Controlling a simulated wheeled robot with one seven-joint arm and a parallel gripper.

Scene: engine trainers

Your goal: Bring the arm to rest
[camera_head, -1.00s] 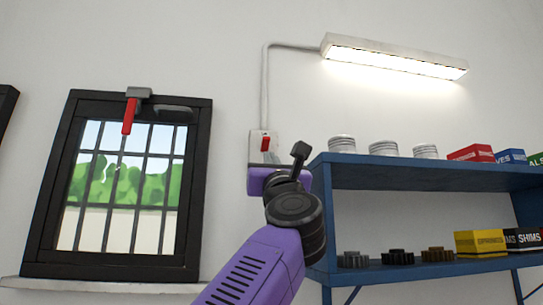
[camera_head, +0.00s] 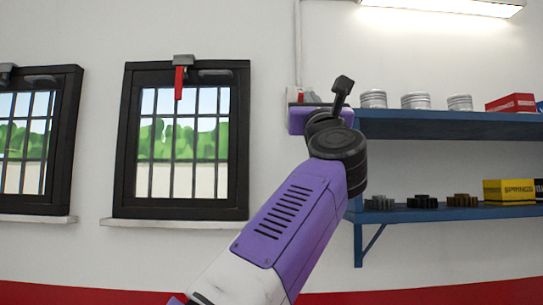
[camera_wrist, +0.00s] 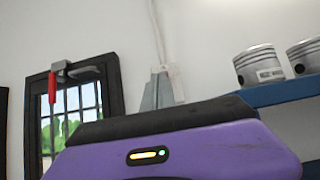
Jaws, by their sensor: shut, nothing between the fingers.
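My purple arm (camera_head: 290,215) rises from the bottom of the head view toward the wall. Its purple hand end is in front of a small switch box (camera_head: 294,95) on the wall. My gripper (camera_wrist: 158,80) shows in the wrist view as grey fingers beyond the purple hand, close together and empty.
A blue shelf (camera_head: 440,125) at the right holds metal pistons (camera_head: 416,101), gears (camera_head: 422,201) and boxes (camera_head: 508,190). Two barred windows are at the left, the nearer with a red-handled latch (camera_head: 179,82). A lamp (camera_head: 445,6) hangs above. The wall between window and shelf is mostly bare.

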